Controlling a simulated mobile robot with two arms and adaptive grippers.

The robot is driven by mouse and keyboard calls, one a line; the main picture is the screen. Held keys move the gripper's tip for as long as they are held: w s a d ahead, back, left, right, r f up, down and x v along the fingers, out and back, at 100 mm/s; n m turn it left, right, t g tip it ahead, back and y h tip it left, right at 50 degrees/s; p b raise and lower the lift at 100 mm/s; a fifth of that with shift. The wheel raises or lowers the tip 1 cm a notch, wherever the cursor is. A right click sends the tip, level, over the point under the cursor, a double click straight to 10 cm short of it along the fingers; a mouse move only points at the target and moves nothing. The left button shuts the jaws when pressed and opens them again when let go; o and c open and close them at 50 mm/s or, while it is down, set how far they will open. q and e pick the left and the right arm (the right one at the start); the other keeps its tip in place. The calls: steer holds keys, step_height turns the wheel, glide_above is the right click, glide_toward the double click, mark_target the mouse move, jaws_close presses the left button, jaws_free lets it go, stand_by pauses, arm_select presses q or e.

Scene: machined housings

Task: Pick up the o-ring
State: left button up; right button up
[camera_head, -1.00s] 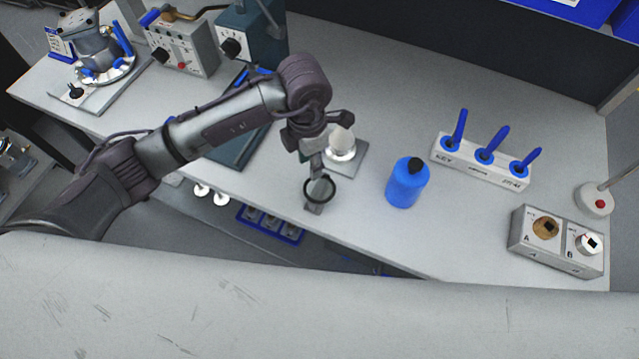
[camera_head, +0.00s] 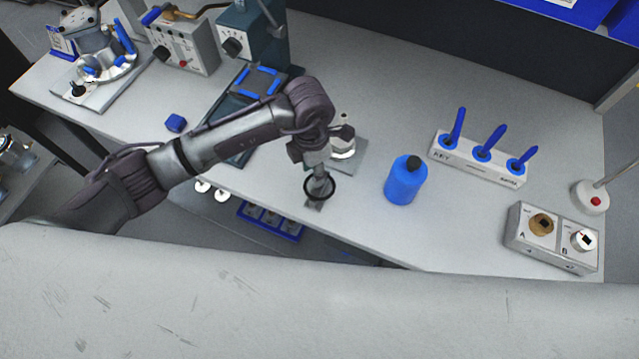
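The o-ring (camera_head: 306,190) is a thin black ring near the front edge of the bench, over a small grey metal stand (camera_head: 314,206). My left gripper (camera_head: 319,180) points down at it from above. Its lower end overlaps the ring in the picture. I cannot tell whether it touches the ring, and the gripper's own body hides whether its fingers are open or shut. My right gripper is out of view.
A white and metal part on a grey plate (camera_head: 352,163) stands just behind the gripper. A blue bottle (camera_head: 404,184) stands to the right, with a key rack (camera_head: 478,165) and an A/B box (camera_head: 553,240) beyond. A blue block (camera_head: 175,123) lies left.

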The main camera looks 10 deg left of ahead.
arm_select(q)
steer(key=shift+c, duration=0.3)
jaws_close()
